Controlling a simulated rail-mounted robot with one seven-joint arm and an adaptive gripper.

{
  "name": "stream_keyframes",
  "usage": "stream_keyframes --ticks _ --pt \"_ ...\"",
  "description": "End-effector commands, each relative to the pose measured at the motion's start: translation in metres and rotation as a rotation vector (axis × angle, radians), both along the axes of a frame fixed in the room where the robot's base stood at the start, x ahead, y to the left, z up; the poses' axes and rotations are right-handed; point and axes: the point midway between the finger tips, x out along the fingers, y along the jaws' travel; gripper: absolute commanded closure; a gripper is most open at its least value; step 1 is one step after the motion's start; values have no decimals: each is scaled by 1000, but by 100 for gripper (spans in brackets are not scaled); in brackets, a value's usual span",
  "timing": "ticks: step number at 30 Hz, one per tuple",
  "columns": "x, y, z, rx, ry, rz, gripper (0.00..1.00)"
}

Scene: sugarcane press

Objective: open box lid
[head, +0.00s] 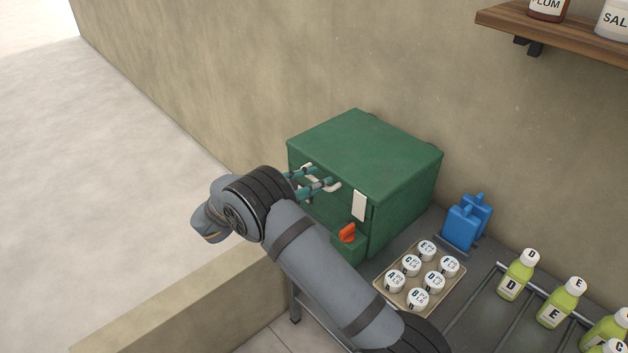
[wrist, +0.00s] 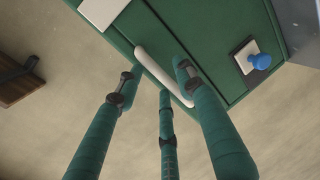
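The green box (head: 372,143) stands against the wall with its top lying flat and closed. A white bar handle (wrist: 162,74) is on its front; in the head view part of the handle (head: 333,187) shows beside my fingers. My gripper (head: 318,179) is at the upper front of the box. In the wrist view my gripper (wrist: 157,83) has its green fingers spread apart, with their tips close to the handle. The right finger overlaps the handle's end in the picture. I cannot tell whether any finger touches it.
The box front has an orange knob (head: 347,233), a white plate (head: 359,205) and a blue knob (wrist: 260,62). To the right are a tray (head: 448,300) of lettered jars, blue containers (head: 462,225) and green bottles (head: 517,275). A wooden shelf (head: 560,35) hangs above.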

Motion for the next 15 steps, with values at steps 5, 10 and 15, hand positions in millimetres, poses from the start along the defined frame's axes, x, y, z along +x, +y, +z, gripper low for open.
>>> stream_keyframes --ticks 5,10,15 --pt "1 -1 -1 1 -1 1 63" --pt "1 -1 -1 0 0 0 67" --pt "1 -1 0 0 0 0 77"
